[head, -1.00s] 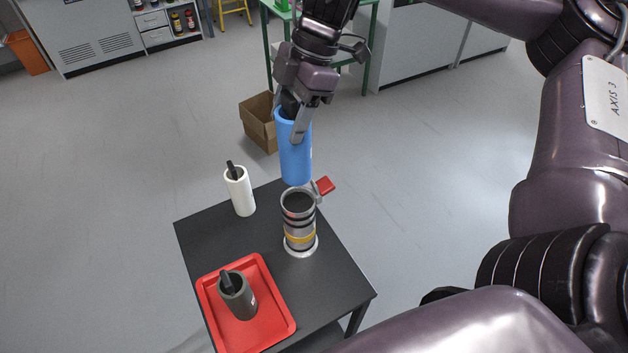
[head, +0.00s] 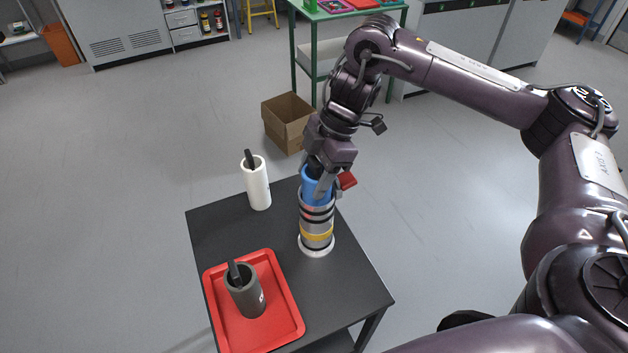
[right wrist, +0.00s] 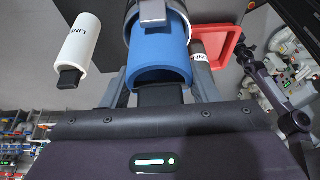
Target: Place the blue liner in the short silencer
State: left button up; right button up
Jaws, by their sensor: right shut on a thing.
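The blue liner (head: 312,185) stands upright with its lower part inside the short silencer (head: 317,222), a metal cylinder with black and yellow bands. Its upper part shows above the silencer's rim. My right gripper (head: 321,184) is shut on the top of the liner from above. In the right wrist view the blue liner (right wrist: 159,56) lies ahead of the gripper (right wrist: 162,92), with the silencer's metal rim (right wrist: 150,12) around its far end. How deep the liner sits inside is hidden. My left gripper is not in view.
A white liner (head: 257,186) stands on the black table (head: 224,226) to the left. A dark grey liner (head: 246,299) stands on the red tray (head: 285,331) in front. A cardboard box (head: 287,124) lies on the floor behind.

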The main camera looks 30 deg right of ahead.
jog(key=shift+w+f, duration=0.1)
jog(key=shift+f, duration=0.55)
jog(key=shift+f, duration=0.6)
jog(key=o, duration=1.3)
jog(key=shift+a+p+v, duration=0.1)
jog(key=shift+p+v, duration=1.1)
jog(key=shift+v, duration=2.1)
jog(key=shift+a+p+v, duration=0.15)
jog(key=shift+p+v, duration=1)
jog(key=shift+v, duration=2.2)
